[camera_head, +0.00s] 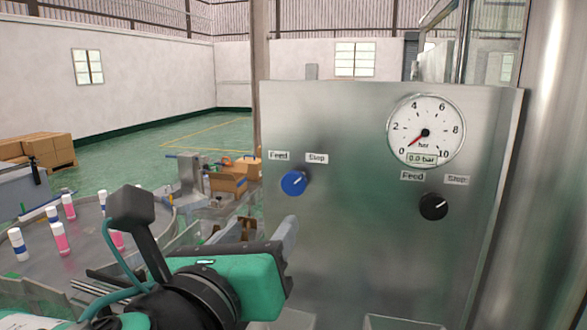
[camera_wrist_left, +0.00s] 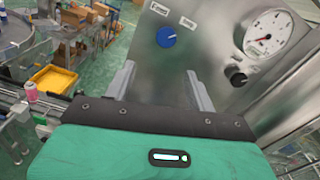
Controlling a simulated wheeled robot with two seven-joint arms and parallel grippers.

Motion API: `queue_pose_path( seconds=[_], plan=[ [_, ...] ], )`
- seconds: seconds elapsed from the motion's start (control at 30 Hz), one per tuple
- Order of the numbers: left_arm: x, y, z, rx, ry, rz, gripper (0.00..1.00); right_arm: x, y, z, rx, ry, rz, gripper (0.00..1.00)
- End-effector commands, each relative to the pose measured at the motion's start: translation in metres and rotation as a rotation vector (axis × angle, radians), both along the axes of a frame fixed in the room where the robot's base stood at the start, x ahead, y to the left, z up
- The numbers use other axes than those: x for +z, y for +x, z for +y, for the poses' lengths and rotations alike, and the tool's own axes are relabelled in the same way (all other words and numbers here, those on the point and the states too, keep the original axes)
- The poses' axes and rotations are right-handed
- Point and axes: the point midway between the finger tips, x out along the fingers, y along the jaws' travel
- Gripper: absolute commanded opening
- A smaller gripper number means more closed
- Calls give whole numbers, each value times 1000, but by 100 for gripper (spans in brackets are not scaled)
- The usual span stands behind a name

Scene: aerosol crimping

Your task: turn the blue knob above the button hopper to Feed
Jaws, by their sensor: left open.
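The blue knob (camera_head: 293,183) is on the left of the steel panel (camera_head: 350,240), under a Feed label (camera_head: 278,155) at its upper left and a Stop label (camera_head: 317,158) at its upper right. Its white mark points up and right, towards Stop. My left gripper (camera_head: 288,235) is below the knob, apart from it. In the left wrist view the blue knob (camera_wrist_left: 166,37) lies beyond the two spread fingers (camera_wrist_left: 161,84), with nothing between them. My right gripper is not in view.
A black knob (camera_head: 433,207) with its own Feed and Stop labels sits right, under a gauge (camera_head: 426,131) reading 0.0 bar. Clear-walled bins (camera_head: 400,322) show at the panel's foot. A round table (camera_head: 85,245) with pink and white bottles stands left. The panel's middle is bare.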

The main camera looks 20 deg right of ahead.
Motion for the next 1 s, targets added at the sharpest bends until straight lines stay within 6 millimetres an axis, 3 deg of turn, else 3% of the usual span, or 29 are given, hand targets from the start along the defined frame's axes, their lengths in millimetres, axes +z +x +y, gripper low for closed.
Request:
queue_pose_path(
  seconds=[0.1, 0.27, 0.53, 0.8, 1.0],
  plan=[
    [7, -20, 6, -11, 73, -76, 55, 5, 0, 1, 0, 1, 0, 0],
    [8, -22, 5, -11, 100, -98, 55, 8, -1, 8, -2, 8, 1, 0],
    [11, 18, -21, -7, 98, -92, 55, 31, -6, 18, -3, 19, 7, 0],
    [10, 64, -52, -8, 98, -93, 55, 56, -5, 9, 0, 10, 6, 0],
    [9, 83, -66, -11, 97, -95, 55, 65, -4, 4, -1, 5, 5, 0]
  ],
)
